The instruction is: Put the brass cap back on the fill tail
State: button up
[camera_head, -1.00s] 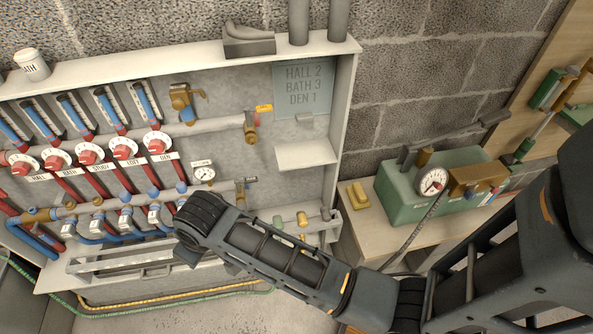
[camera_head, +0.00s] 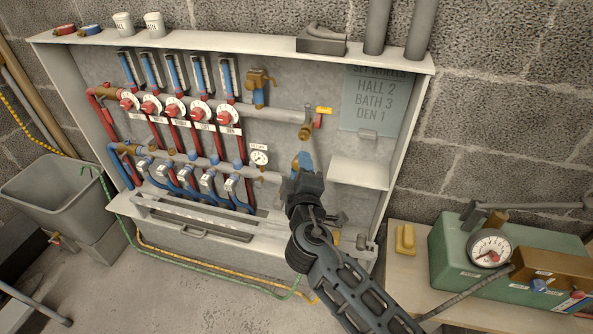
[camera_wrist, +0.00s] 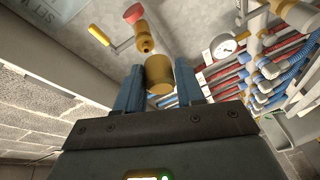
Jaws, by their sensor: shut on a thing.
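The brass cap (camera_wrist: 159,76) is a short cylinder between the two blue fingers of my gripper (camera_wrist: 160,88) in the wrist view. My gripper is shut on it. The brass fill tail (camera_wrist: 146,42) is just past the cap, under a valve with a red end and a yellow handle. The cap looks nearly in line with the tail, slightly to one side. I cannot tell whether they touch. In the head view my gripper (camera_head: 303,163) points up, below the brass valve (camera_head: 306,132) at the right end of the upper pipe. The cap is not clear there.
The manifold's red and blue pipes and a pressure gauge (camera_head: 259,158) are left of my gripper. A small white shelf (camera_head: 360,172) is close on the right. A green test pump (camera_head: 465,262) and a yellow block (camera_head: 405,239) stand on the bench at right.

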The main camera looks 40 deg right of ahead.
jog(key=shift+w+a+r+n+t, duration=0.2)
jog(key=shift+a+r+n+t, duration=0.1)
jog(key=shift+n+t, duration=0.15)
jog(key=shift+w+a+r+n+t, duration=0.15)
jog(key=shift+r+n+t, duration=0.2)
jog(key=shift+t, duration=0.2)
jog(key=shift+w+d, duration=0.45)
jog(key=shift+d, duration=0.25)
jog(key=shift+w+d, duration=0.5)
jog(key=shift+d, duration=0.25)
jog(key=shift+w+d, duration=0.45)
jog(key=shift+d, duration=0.25)
jog(key=shift+w+d+b, duration=0.4)
jog(key=shift+d+b, duration=0.25)
jog(key=shift+b, duration=0.35)
dwell(1.9)
jog(key=o, duration=1.1)
jog(key=shift+o, duration=0.2)
jog(key=shift+f, duration=0.1)
jog(key=b+v, duration=0.1)
jog(key=v, duration=0.6)
jog(key=shift+s+a, duration=0.2)
jog(key=shift+s, duration=0.2)
